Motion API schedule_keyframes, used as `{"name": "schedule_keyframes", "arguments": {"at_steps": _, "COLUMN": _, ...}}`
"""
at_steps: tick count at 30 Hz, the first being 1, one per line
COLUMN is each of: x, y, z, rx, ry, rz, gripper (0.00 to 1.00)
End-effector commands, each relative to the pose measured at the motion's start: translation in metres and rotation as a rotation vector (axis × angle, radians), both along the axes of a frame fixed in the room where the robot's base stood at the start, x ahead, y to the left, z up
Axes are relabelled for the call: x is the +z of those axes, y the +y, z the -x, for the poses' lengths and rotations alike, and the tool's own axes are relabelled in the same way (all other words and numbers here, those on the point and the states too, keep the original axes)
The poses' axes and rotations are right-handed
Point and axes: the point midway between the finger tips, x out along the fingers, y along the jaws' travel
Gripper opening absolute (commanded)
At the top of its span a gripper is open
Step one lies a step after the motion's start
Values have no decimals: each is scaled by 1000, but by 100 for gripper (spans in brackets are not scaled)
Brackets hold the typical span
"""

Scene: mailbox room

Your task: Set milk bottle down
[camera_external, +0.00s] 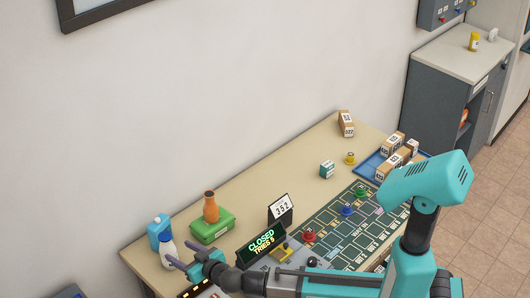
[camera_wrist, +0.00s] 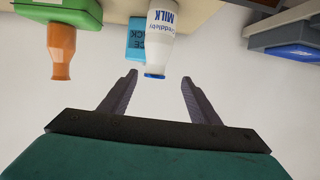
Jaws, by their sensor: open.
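The bottle's cap lies just past the finger gap; I cannot tell whether a finger touches the bottle.
A light blue pack (camera_external: 158,230) stands right behind the bottle. An orange bottle (camera_external: 211,207) stands on a green box (camera_external: 212,228) to the right. A number sign (camera_external: 281,209) and a CLOSED display (camera_external: 262,246) stand farther right. The table's back middle is clear.

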Motion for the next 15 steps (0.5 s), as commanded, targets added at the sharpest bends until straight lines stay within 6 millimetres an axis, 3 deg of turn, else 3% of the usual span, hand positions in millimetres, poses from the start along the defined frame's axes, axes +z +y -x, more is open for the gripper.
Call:
{"name": "schedule_keyframes", "arguments": {"at_steps": 5, "x": 7, "y": -3, "z": -11, "rx": -15, "ry": -1, "rz": 1, "gripper": 56}}
{"name": "schedule_keyframes", "arguments": {"at_steps": 15, "x": 6, "y": -3, "z": -12, "rx": -16, "ry": -3, "rz": 1, "gripper": 56}}
